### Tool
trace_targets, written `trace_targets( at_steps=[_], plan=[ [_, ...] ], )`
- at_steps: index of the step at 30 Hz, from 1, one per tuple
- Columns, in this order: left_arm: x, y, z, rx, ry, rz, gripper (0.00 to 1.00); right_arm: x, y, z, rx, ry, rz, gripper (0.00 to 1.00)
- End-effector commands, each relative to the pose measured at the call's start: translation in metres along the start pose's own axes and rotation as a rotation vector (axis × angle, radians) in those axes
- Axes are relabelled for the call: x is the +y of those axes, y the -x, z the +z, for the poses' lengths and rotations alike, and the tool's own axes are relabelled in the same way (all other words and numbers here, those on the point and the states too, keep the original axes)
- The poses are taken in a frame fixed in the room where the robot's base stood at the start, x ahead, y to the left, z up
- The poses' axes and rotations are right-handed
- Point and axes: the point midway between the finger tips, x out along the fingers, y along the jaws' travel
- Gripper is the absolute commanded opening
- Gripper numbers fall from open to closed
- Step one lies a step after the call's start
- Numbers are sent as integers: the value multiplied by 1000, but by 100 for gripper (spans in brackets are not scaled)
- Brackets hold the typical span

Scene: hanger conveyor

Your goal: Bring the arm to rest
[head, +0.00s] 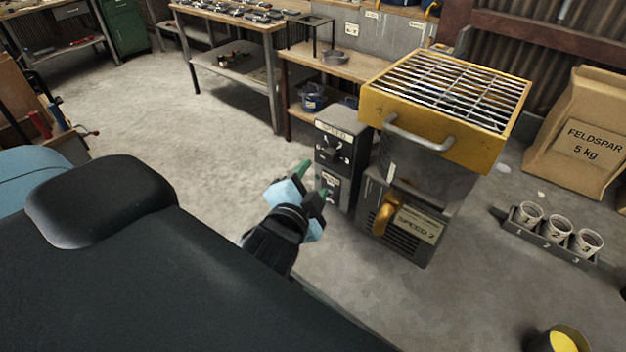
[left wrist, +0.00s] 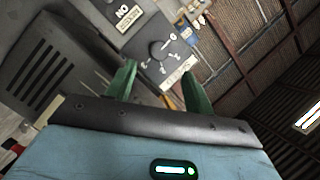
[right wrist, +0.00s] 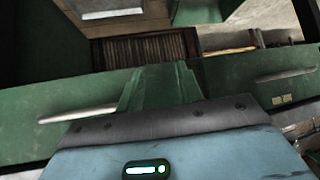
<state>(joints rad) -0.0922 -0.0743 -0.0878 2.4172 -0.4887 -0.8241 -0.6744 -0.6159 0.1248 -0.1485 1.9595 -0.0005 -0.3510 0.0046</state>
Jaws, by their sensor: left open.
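My left gripper (head: 314,181) reaches out over the floor in the head view, in front of the dark grey control box (head: 342,150). It is open, and nothing shows between its green fingers. In the left wrist view the two fingers (left wrist: 158,82) stand apart, with a dial panel (left wrist: 163,50) beyond them. Whether they touch the box is hard to tell. My right gripper (right wrist: 162,88) shows only in the right wrist view. Its green fingers look closed together with nothing seen between them, in front of green metal furniture (right wrist: 60,130).
Beside the control box stands a machine with a yellow grated hopper (head: 430,100) and an orange handle (head: 385,215). A rack with numbered cups (head: 550,240) and a feldspar bag (head: 580,135) are at right. Workbenches (head: 225,30) line the back. The floor (head: 200,125) at left is clear.

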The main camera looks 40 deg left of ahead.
Motion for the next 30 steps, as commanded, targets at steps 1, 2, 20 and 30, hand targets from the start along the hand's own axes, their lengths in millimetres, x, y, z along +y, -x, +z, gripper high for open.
trace_targets(
  at_steps=[1, 2, 20, 30],
  plan=[
    [0, 0, 0, 0, 0, 0, 53, 0, 0, 0, 0, 0, 0, 36],
    [0, 0, 0, 0, 0, 0, 53, 0, 0, 0, 0, 0, 0, 36],
    [105, 58, 82, -290, 255, 409, 53, 0, 0, 1, -2, 0, 0, 36],
    [176, 154, 144, -666, 445, 723, 53, 0, 0, 2, -4, 0, 0, 36]
  ],
)
